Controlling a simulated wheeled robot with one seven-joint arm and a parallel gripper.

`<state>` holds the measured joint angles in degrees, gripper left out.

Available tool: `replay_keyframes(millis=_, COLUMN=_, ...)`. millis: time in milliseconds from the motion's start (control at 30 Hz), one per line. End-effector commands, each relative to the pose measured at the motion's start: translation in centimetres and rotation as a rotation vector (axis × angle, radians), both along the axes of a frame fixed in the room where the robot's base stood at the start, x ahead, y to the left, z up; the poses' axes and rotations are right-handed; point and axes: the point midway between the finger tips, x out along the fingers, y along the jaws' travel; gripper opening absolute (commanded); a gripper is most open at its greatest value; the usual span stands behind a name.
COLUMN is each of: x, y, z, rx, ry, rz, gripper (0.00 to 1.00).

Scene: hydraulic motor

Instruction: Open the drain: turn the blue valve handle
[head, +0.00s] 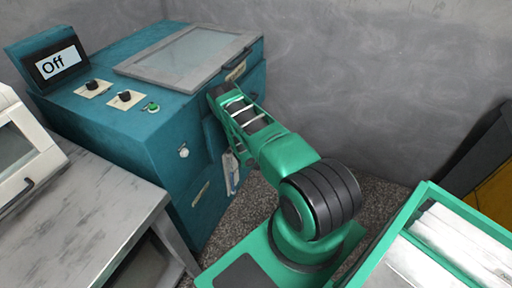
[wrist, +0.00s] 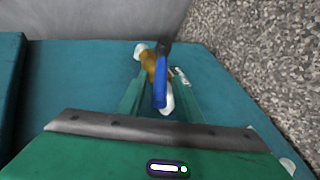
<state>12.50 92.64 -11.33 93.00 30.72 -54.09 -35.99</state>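The blue valve handle (wrist: 160,88) shows in the wrist view as a narrow upright bar on a brass valve body (wrist: 149,61) with white pipe ends. My gripper (wrist: 159,82) is open, with one green finger on each side of the handle. Gaps show between the fingers and the handle, and I cannot tell how deep it sits between them. In the head view my green arm reaches to the right side of the teal machine (head: 185,120). The valve and my fingertips are hidden there.
The machine has a screen (head: 58,63) reading "Off", knobs and a glazed lid (head: 190,57) on top. A grey table (head: 75,225) stands at the left front. Grey walls close the back. Speckled floor (head: 260,200) lies open beside the machine.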

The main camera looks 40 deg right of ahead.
Motion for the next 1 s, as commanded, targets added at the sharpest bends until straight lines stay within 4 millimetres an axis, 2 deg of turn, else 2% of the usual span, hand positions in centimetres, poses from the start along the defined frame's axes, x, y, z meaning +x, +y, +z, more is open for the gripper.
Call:
replay_keyframes(millis=300, x=-0.6, y=0.2, z=0.5, rx=-0.004, ry=0.002, rz=-0.002, gripper=0.32)
replay_keyframes(millis=700, x=-5.0, y=4.3, z=4.1, rx=-0.002, ry=0.006, rz=0.001, gripper=0.32)
replay_keyframes(millis=1000, x=-6.5, y=5.7, z=5.5, rx=-0.002, ry=0.003, rz=0.0, gripper=0.32)
